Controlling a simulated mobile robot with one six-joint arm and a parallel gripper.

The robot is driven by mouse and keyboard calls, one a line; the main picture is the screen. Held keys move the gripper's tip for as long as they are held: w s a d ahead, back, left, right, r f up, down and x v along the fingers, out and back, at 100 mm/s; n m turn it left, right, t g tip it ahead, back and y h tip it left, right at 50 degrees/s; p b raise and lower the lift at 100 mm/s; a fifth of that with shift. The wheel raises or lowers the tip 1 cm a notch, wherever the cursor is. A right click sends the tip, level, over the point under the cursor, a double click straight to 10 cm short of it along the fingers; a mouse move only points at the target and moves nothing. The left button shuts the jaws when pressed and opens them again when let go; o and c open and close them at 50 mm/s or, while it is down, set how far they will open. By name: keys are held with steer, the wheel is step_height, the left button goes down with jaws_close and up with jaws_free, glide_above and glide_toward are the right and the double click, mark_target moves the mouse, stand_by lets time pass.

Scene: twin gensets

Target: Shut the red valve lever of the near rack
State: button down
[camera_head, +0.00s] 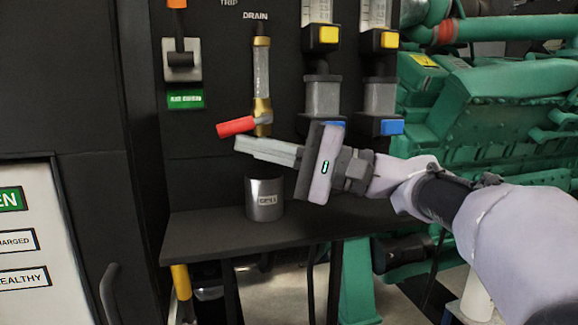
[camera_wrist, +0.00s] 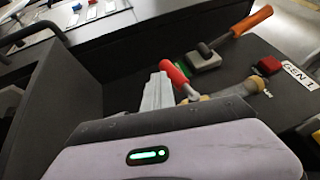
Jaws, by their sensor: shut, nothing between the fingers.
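The red valve lever (camera_head: 236,127) sits on the brass drain valve (camera_head: 262,108) below a clear tube under the DRAIN label. Its red grip points left and slightly down, across the line of the tube. My gripper (camera_head: 240,145) is shut and empty, its fingertips just below the red grip; I cannot tell whether they touch it. In the wrist view the red lever (camera_wrist: 174,73) lies just beyond and to the right of my fingertips (camera_wrist: 158,84). The brass valve (camera_wrist: 235,90) shows to the right of the lever there.
A metal cup (camera_head: 265,198) stands on the black shelf (camera_head: 225,235) below the valve. An orange-handled switch (camera_head: 182,60) is at upper left. Blue and yellow blocks (camera_head: 391,127) sit right of the valve, with green machinery (camera_head: 490,110) beyond.

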steer(key=shift+a+r+m+y+b, duration=0.25)
steer(key=shift+a+m+y+b, duration=0.2)
steer(key=shift+b, duration=0.4)
steer(key=shift+s+r, duration=0.1)
